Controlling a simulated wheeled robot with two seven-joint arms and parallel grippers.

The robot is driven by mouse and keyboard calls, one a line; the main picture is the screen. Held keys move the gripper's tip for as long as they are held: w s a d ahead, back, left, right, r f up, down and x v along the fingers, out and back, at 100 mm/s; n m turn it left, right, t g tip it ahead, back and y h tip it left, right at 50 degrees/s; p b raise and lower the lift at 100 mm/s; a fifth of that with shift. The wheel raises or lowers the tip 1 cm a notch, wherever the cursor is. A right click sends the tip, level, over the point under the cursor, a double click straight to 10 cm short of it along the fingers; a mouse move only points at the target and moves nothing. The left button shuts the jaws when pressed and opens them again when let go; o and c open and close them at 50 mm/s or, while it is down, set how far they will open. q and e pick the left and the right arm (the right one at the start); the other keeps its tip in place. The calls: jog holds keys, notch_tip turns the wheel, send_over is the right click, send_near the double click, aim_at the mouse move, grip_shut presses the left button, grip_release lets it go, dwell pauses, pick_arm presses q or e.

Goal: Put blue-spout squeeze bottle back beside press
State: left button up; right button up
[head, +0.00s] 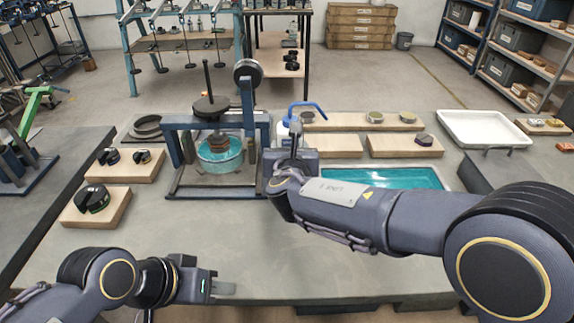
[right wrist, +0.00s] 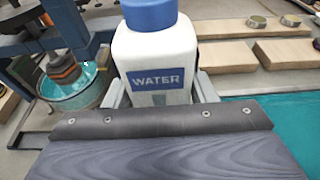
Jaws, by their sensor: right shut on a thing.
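The squeeze bottle has a white body, a blue cap and a bent blue spout (head: 308,105). In the right wrist view its body (right wrist: 160,100) carries a blue WATER label. My right gripper (head: 292,140) is shut on the bottle, with a finger on each side, and the bottle looks upright. Its base is hidden, so I cannot tell whether it touches the bench. The press (head: 262,130) is a blue frame just left of the bottle, with a pan of teal liquid (head: 222,166) inside. My left gripper (head: 224,288) is low at the bench's front, apart from everything; its finger opening is unclear.
A teal-filled tray (head: 440,178) lies right of the press, partly behind my right arm. Wooden boards (head: 398,147) with small tins stand behind it. A white tray (head: 484,142) is at the far right. Wooden blocks (head: 112,216) with dark parts stand left. The bench's front middle is clear.

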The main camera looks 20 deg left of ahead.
jog(key=shift+w+a+f+b, duration=0.1)
jog(key=shift+w+a+f, duration=0.2)
jog(key=shift+w+f, duration=0.75)
jog(key=shift+w+a+f+b, duration=0.1)
jog(key=shift+w+a+f, duration=0.2)
jog(key=shift+f, duration=1.5)
jog(key=shift+w+a+f+b, duration=0.1)
jog(key=shift+w+a+f, duration=0.15)
jog(key=shift+w+f, duration=0.8)
jog(key=shift+s+f, duration=0.3)
jog(key=shift+s, duration=0.1)
jog(key=shift+f, duration=0.1)
jog(key=shift+f, duration=0.15)
jog(key=o, duration=0.8)
jog(key=shift+c, duration=0.2)
